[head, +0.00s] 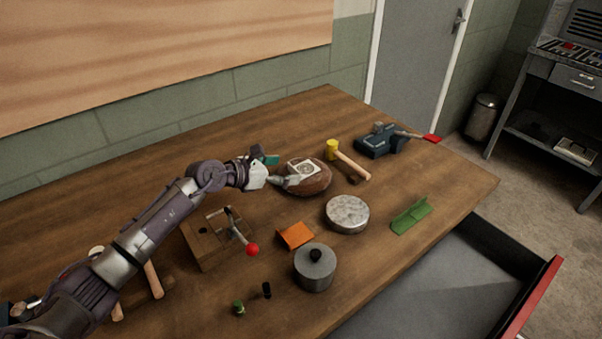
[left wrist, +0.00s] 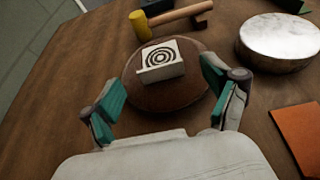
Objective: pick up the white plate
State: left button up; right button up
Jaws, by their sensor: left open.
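The white plate (head: 303,167) is a small square piece with dark concentric rings on its face. It rests on a brown round block (head: 316,184) in the middle of the table, and also shows in the left wrist view (left wrist: 161,58), slightly tilted. My left gripper (head: 278,171) is open and empty at the left side of the block. In the left wrist view its teal-padded fingers (left wrist: 160,92) stand apart on either side of the brown block, with the plate beyond, between their lines. My right gripper is not in view.
A yellow-headed hammer (head: 349,161) lies behind the block, with a blue tool (head: 380,141) farther right. A silver disc (head: 347,213), an orange piece (head: 295,235), a lidded grey pot (head: 315,268) and a green bracket (head: 411,216) stand in front and right. A wooden box (head: 203,246) is at left.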

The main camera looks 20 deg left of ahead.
aim_at(306, 168)
pick_arm(q)
jog(key=x, duration=0.2)
jog(key=shift+w+d+f+b, duration=0.2)
jog(key=shift+w+f+b, duration=0.05)
jog(key=shift+b, duration=0.1)
jog(key=shift+s+a+r, duration=0.1)
jog(key=shift+c, duration=1.1)
jog(key=c, duration=1.1)
